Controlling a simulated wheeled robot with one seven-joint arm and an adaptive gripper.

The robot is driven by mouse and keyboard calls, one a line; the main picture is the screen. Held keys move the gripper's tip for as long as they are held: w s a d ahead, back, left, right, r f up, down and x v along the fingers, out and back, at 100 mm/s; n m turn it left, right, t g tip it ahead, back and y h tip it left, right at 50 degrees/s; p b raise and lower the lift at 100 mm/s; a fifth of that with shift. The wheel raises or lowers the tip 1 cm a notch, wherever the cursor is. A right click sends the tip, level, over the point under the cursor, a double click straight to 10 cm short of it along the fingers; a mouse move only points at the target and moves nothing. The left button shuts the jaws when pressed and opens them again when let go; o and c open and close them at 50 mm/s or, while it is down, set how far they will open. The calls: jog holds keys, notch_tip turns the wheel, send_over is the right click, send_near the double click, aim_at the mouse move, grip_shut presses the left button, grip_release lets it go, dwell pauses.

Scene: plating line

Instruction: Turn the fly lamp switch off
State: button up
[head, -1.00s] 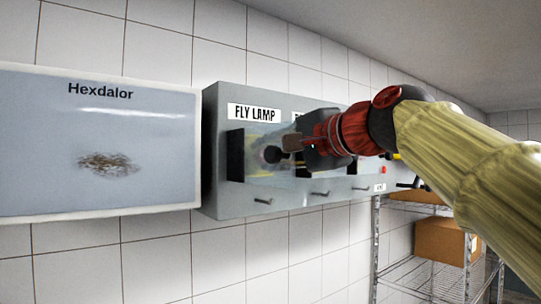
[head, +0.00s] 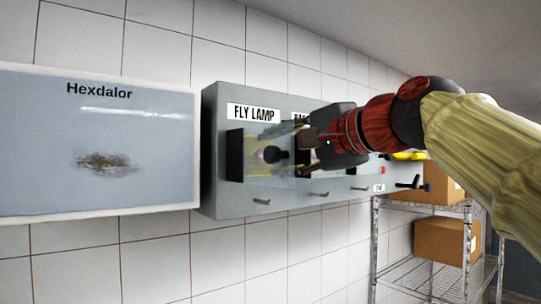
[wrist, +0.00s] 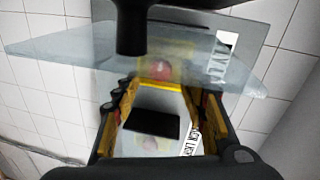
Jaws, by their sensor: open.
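The "FLY LAMP" label (head: 253,113) is at the upper left of a grey wall panel (head: 222,100). Below it is a clear cover (head: 258,172) with a round black knob (head: 276,155). The switch behind the cover is not clear. In the wrist view, the clear cover (wrist: 70,50) spans the upper part, with the dark knob (wrist: 130,35) in front and a blurred red spot on yellow (wrist: 160,70) behind. My gripper (head: 300,140) is open just right of the knob, with no visible contact. A black block (wrist: 152,123) shows between its fingers in the wrist view.
A second label, partly hidden by my gripper, is right of "FLY LAMP". Small levers (head: 320,195) line the panel's lower edge. A whiteboard marked "Hexdalor" (head: 98,140) hangs at left. A wire shelf (head: 420,275) with cardboard boxes (head: 447,243) stands at lower right.

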jog(key=v, duration=0.9)
jog(key=shift+a, duration=0.1)
jog(key=w+d+f+n+g+h+b, duration=0.1)
jog(key=d+f+n+g+h+b, duration=0.2)
jog(key=f, duration=1.2)
jog(key=w+d+f+h, duration=0.1)
jog(key=d+f+h, duration=0.3)
jog(key=f, duration=1)
jog(key=s+d+f+n+g+b, duration=0.1)
jog(key=s+f+b, duration=0.5)
jog(key=f, duration=1.1)
jog(key=s+d+f+n+g+h+b, duration=0.1)
jog(key=s+f+b, duration=0.6)
jog(key=f, duration=1)
jog(key=s+d+f+n+g+h+b, duration=0.1)
jog(key=s+f+n+g+b, duration=0.2)
jog(key=f, duration=1.4)
jog(key=s+n+b, duration=0.1)
jog(key=s+b, duration=0.2)
jog(key=b, duration=0.1)
jog(key=shift+s+f, duration=0.25)
jog(key=shift+f, duration=0.1)
